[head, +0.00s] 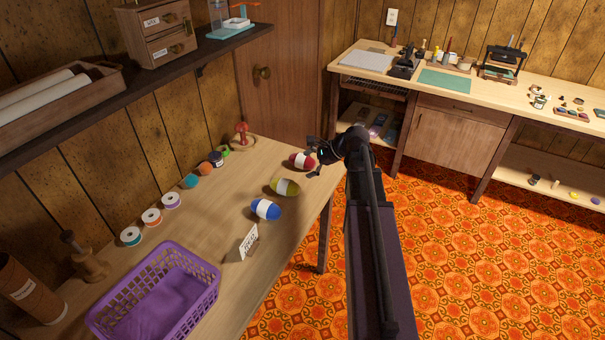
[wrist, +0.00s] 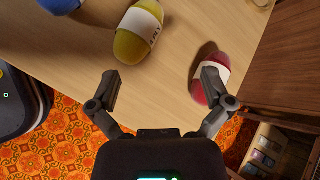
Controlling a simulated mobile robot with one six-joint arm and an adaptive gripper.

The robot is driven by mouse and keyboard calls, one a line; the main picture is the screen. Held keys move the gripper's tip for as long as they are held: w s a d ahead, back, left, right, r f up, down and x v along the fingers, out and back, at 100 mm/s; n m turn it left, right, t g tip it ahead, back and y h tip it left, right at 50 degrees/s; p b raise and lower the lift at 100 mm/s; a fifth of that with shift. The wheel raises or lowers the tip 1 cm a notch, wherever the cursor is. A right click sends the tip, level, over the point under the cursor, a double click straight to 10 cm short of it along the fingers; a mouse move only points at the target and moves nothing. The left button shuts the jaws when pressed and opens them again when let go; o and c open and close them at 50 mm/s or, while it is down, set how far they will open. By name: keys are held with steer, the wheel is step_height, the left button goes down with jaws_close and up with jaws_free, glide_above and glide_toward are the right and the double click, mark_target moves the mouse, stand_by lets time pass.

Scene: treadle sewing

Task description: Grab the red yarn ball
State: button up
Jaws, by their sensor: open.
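The red yarn ball (head: 302,161) with a white paper band lies near the far right end of the wooden table in the head view. In the wrist view the red yarn ball (wrist: 201,92) lies just beyond the right fingertip, partly covered by it. My gripper (wrist: 158,86) is open and empty, its two fingers spread at the table's edge. In the head view my gripper (head: 315,160) is beside the red ball, on its right. The red ball is not between the fingers as seen in the wrist view.
A yellow-green yarn ball (head: 285,187) and a blue yarn ball (head: 266,209) lie nearer on the table (head: 205,225). A purple basket (head: 205,300), a small sign (head: 249,243) and several thread spools (head: 171,201) share it. A red-topped object (head: 243,137) stands behind.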

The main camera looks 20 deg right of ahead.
mark_target(313, 160)
steer(key=d+f+m+t+b, duration=0.1)
steer(key=d+m+b, duration=0.1)
steer(key=d, duration=0.2)
steer(key=w+d+f+m+t+b, duration=0.1)
steer(key=d+m+b, duration=0.1)
steer(key=d+m, duration=0.1)
steer(key=w+d+f+m+t+y+b, duration=0.1)
steer(key=d+m+t+b, duration=0.1)
steer(key=d, duration=0.3)
steer(key=shift+w+f+b, duration=0.1)
steer(key=shift+f+b, duration=0.3)
steer(key=shift+b, duration=0.05)
steer(key=shift+d+r+m, duration=0.1)
steer(key=shift+d+m, duration=0.35)
steer(key=shift+m, duration=0.05)
steer(key=shift+a, duration=0.1)
steer(key=b+x, duration=0.3)
steer(key=x, duration=0.4)
steer(key=shift+w, duration=0.1)
steer(key=shift+w+a+f+b, duration=0.3)
steer(key=shift+w+a, duration=0.1)
steer(key=shift+w, duration=0.1)
steer(key=shift+r, duration=0.1)
